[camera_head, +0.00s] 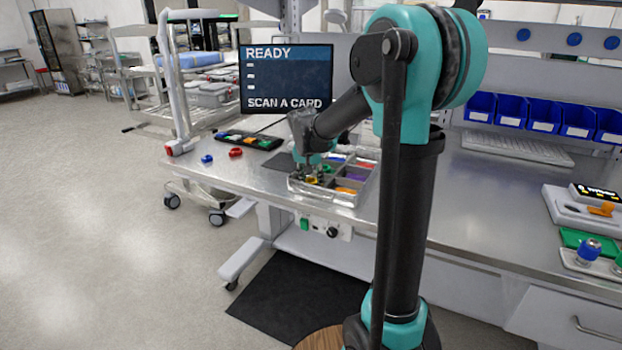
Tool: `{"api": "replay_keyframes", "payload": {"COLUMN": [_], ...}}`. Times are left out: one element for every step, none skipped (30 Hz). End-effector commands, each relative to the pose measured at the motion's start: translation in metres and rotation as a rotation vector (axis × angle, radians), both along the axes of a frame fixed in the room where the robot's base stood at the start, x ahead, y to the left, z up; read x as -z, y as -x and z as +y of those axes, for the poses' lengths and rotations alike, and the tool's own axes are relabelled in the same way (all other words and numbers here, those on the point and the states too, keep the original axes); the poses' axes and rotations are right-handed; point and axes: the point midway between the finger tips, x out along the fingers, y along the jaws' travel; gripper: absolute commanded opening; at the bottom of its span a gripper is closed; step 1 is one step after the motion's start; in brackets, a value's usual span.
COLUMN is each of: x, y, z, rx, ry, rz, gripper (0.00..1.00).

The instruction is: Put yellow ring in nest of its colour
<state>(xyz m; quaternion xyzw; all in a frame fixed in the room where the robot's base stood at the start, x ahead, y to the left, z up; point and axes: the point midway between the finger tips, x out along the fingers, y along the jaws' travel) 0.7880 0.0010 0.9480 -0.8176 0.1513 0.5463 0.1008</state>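A small yellow object (312,181), probably the yellow ring, shows at my gripper's fingertips, low over the left front part of a grey divided tray (350,201). My gripper (311,177) points down there. The fingers are too small and overlapped to tell whether they are open or shut on it. A black strip (279,142) with coloured spots, including green and blue, lies farther back on the bench to the left; its nests are too small to make out clearly. Part of the divided tray is hidden behind my gripper.
A blue ring (207,159) and a red ring (235,152) lie loose near the bench's left end. The divided tray also holds purple pieces (357,173) and orange pieces (346,190). A screen (286,78) stands behind. Blue bins (545,113) line the right back.

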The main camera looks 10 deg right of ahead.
Motion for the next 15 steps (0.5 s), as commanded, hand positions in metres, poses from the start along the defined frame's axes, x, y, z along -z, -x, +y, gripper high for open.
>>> {"api": "replay_keyframes", "payload": {"x": [-0.0003, -0.0003, -0.0003, -0.0004, -0.0003, -0.0004, -0.0004, -0.0004, -0.0004, -0.0004, -0.0004, -0.0007, -0.0011, -0.002, -0.004], "y": [0.0, 0.0, 0.0, -0.0001, 0.0, 0.0, -0.0001, -0.0001, -0.0001, -0.0001, -0.0001, -0.0001, -0.0001, -0.0001, -0.0001], "z": [0.0, 0.0, 0.0, 0.0, 0.0, 0.0, 0.0001, 0.0001, 0.0001, 0.0001, 0.0001, 0.0001, 0.0001, 0.0001, 0.0001], "rx": [0.0, 0.0, 0.0, 0.0, 0.0, 0.0, 0.0, 0.0, 0.0, 0.0, 0.0, 0.0, 0.0, 0.0, 0.0], "ry": [0.0, 0.0, 0.0, 0.0, 0.0, 0.0, 0.0, 0.0, 0.0, 0.0, 0.0, 0.0, 0.0, 0.0, 0.0], "rz": [0.0, 0.0, 0.0, 0.0, 0.0, 0.0, 0.0, 0.0, 0.0, 0.0, 0.0, 0.0, 0.0, 0.0, 0.0], "gripper": [0.44, 0.48, 0.53, 0.56, 0.57, 0.57, 0.57, 0.57, 0.57, 0.57, 0.57, 0.57, 0.57, 0.57, 0.57]}}
